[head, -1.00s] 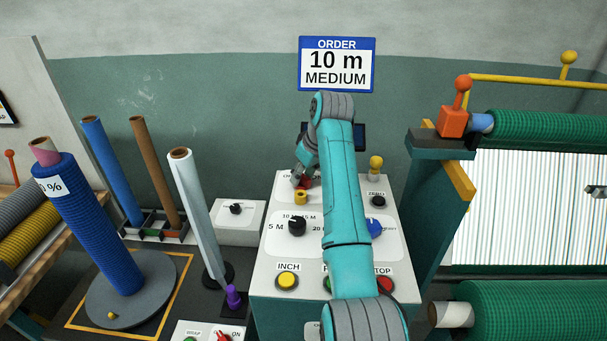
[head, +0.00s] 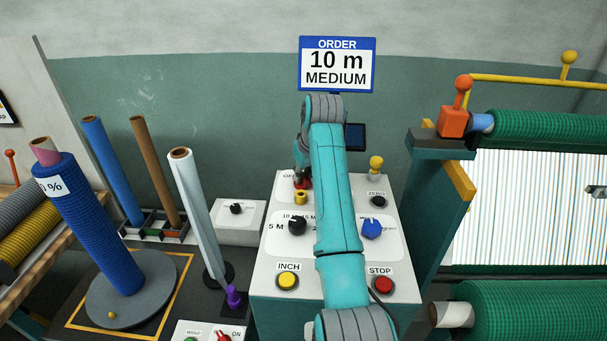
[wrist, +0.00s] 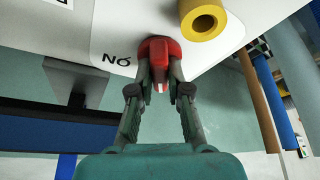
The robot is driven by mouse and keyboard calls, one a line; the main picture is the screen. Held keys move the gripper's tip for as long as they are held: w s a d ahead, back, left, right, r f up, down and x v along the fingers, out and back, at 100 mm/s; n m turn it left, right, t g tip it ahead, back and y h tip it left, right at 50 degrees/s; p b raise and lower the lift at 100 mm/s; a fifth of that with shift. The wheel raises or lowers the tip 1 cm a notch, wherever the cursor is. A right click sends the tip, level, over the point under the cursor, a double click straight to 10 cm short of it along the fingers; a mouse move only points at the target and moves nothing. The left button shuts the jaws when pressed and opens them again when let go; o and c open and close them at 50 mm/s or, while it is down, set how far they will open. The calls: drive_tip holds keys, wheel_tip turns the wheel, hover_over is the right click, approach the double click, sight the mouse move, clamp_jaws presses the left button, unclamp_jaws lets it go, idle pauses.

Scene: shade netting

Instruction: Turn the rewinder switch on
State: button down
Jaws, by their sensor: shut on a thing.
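The rewinder switch is a red knob (wrist: 158,50) on a white panel. In the wrist view my gripper (wrist: 160,75) is shut on it, one finger on each side. A pale mark shows on the knob between the fingers. The ON label (wrist: 116,60) reads upside down beside the knob. In the head view the red knob (head: 303,184) shows just below my gripper (head: 302,173), at the back left of the console (head: 285,258). Part of an OFF label (head: 288,176) shows left of it; my arm hides the panel to the right.
A yellow key-like cylinder (head: 300,198) stands close in front of the knob. A black dial (head: 297,226), a blue dial (head: 371,228), a yellow INCH button (head: 287,281) and a red STOP button (head: 382,284) are on the console. A dark screen (head: 355,137) stands behind.

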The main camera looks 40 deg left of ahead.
drive_tip(key=m+t+h, duration=0.1)
drive_tip(key=m, duration=0.2)
drive_tip(key=shift+s+m, duration=0.1)
drive_tip(key=shift+m, duration=0.3)
drive_tip(key=m+h, duration=0.1)
drive_tip(key=m, duration=0.2)
drive_tip(key=shift+a+m+t, duration=0.1)
drive_tip(key=shift+m+t, duration=0.2)
drive_tip(key=shift+t, duration=0.1)
drive_tip(key=m+h, duration=0.1)
drive_tip(key=m, duration=0.2)
drive_tip(key=shift+a+m, duration=0.1)
drive_tip(key=shift+m, duration=0.2)
drive_tip(key=shift+m+h, duration=1)
drive_tip(key=shift+m, duration=1)
drive_tip(key=c, duration=1.1)
unclamp_jaws()
